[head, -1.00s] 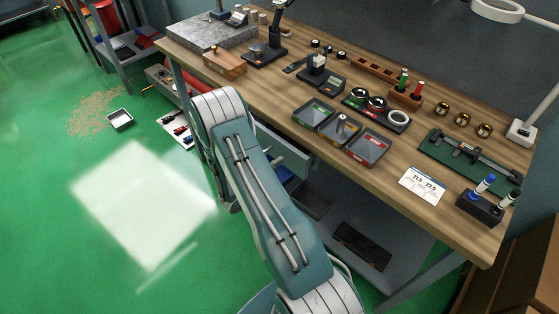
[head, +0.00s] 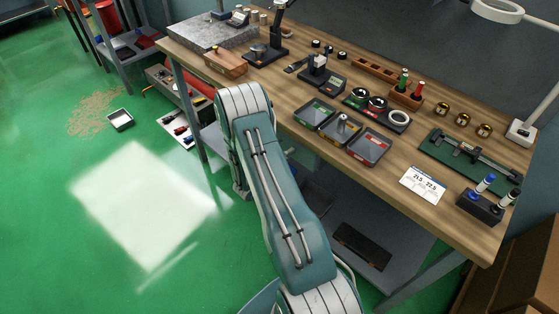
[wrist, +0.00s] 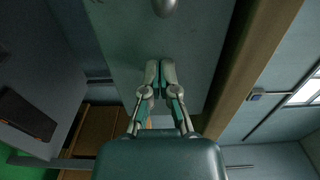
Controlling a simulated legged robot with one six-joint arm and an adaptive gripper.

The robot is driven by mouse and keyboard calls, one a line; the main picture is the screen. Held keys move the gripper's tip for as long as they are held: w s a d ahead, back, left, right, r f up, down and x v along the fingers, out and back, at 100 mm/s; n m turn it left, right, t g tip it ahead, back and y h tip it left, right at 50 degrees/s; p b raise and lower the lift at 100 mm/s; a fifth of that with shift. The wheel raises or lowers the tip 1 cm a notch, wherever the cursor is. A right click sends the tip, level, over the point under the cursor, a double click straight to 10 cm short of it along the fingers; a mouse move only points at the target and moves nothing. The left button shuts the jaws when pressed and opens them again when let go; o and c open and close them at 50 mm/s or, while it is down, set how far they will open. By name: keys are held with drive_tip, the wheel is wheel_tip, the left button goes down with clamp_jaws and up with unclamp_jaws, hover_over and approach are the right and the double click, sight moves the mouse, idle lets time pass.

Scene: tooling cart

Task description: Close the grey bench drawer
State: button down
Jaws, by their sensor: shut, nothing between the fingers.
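The grey bench drawer's front (wrist: 190,35) fills the upper middle of the wrist view, with a rounded metal handle (wrist: 164,6) at the top edge. My gripper (wrist: 160,66) has its fingers together and empty, with the tips at or very near this grey front; contact cannot be told for certain. In the head view my own arm covers the gripper, and no part of the drawer shows clearly beyond the bench edge. How much gap is left behind the drawer front cannot be seen.
The wooden bench top (head: 400,160) overhangs the drawer and carries parts trays (head: 341,131), gauges and a paper card (head: 423,184). A lower shelf (head: 385,235) holds a dark flat case (head: 362,246). The green floor at the left is mostly clear.

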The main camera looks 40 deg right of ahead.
drive_tip(key=shift+w+d+r, duration=0.1)
drive_tip(key=shift+d, duration=0.05)
drive_tip(key=s+a, duration=0.1)
drive_tip(key=a, duration=1.3)
drive_tip(key=shift+f, duration=0.2)
drive_tip(key=shift+s, duration=0.1)
drive_tip(key=s+a+r+m+g+y, duration=0.2)
drive_tip(key=s+r+m+g+y, duration=0.15)
drive_tip(key=r+m, duration=0.6)
drive_tip(key=s+a+r+m+g+y, duration=0.2)
drive_tip(key=s+a+r+m+y, duration=0.15)
drive_tip(key=r+m, duration=0.65)
drive_tip(key=s+a+r+m+t+y, duration=0.9)
drive_tip(key=a+r+m+y, duration=0.2)
drive_tip(key=m, duration=0.6)
drive_tip(key=a+r, duration=0.1)
drive_tip(key=a, duration=0.1)
drive_tip(key=shift+s+a+r, duration=0.35)
drive_tip(key=shift+s, duration=0.05)
drive_tip(key=shift+m+t, duration=0.25)
